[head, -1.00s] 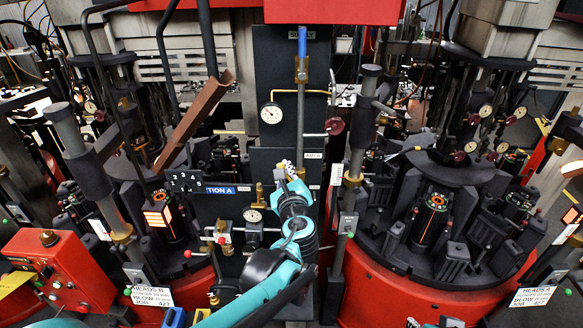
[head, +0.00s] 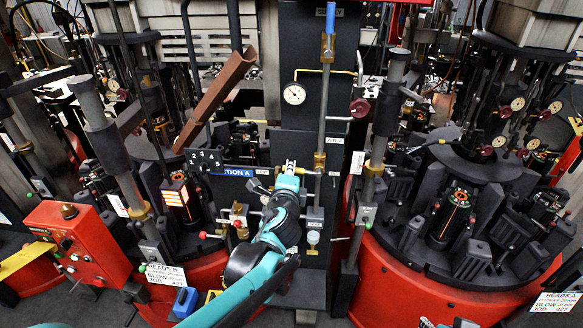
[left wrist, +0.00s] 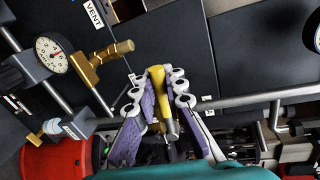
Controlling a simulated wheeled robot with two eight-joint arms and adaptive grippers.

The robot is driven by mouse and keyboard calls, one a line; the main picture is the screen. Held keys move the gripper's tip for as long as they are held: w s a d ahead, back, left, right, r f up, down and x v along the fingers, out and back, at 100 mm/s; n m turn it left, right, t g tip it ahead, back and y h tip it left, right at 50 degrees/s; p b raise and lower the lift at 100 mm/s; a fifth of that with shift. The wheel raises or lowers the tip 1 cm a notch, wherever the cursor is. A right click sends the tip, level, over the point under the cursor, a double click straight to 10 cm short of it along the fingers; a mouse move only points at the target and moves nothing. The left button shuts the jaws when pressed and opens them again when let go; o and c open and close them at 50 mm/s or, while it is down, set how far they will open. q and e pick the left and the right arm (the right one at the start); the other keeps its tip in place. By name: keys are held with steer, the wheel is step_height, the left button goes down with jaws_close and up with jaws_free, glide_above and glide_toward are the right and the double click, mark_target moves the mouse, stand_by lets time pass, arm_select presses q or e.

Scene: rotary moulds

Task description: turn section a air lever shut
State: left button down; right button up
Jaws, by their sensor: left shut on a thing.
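The handle stands nearly upright in that picture, across a grey horizontal pipe (left wrist: 262,98). No label on the lever is readable, and its pivot is partly hidden by the fingers. In the head view the arm hides most of the valve.
A brass valve (left wrist: 100,65) by the VENT label (left wrist: 94,14) and a dial gauge (left wrist: 50,55) sit close to the left of the fingers. A blue-handled lever (head: 330,18) tops the vertical pipe (head: 322,115). Red-based mould tables (head: 440,285) stand on both sides.

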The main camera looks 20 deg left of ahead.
arm_select(q)
steer(key=shift+a+f+n+b, duration=0.1)
steer(key=shift+f+n+b, duration=0.25)
steer(key=shift+f+n, duration=0.35)
steer(key=c, duration=1.6)
jaws_free()
steer(key=shift+o, duration=0.2)
steer(key=shift+s+r, duration=0.1)
steer(key=v, duration=1.2)
steer(key=shift+a, duration=0.15)
